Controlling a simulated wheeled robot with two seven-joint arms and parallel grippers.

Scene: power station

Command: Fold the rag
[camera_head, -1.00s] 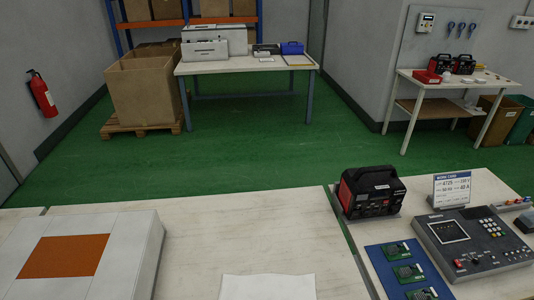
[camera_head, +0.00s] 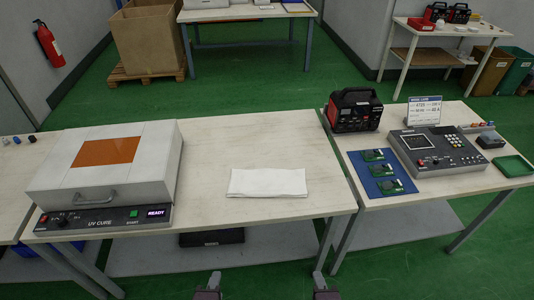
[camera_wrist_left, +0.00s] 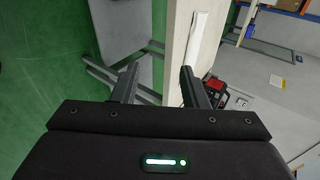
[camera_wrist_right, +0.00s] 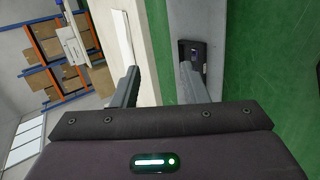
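The white rag (camera_head: 267,182) lies flat as a rectangle near the front edge of the middle table. It also shows edge-on in the left wrist view (camera_wrist_left: 201,38) and in the right wrist view (camera_wrist_right: 122,36). My left gripper (camera_head: 207,286) and my right gripper (camera_head: 320,284) are at the bottom of the head view, in front of the table and apart from the rag. In the left wrist view the fingers (camera_wrist_left: 157,82) are spread with nothing between them. In the right wrist view the fingers (camera_wrist_right: 158,82) are also spread and empty.
The middle table (camera_head: 235,145) is bare around the rag. A UV cure box (camera_head: 105,165) stands to its left. On the right table are a red-black power unit (camera_head: 354,110), a blue mat (camera_head: 382,186) with green boards, and a grey console (camera_head: 437,150).

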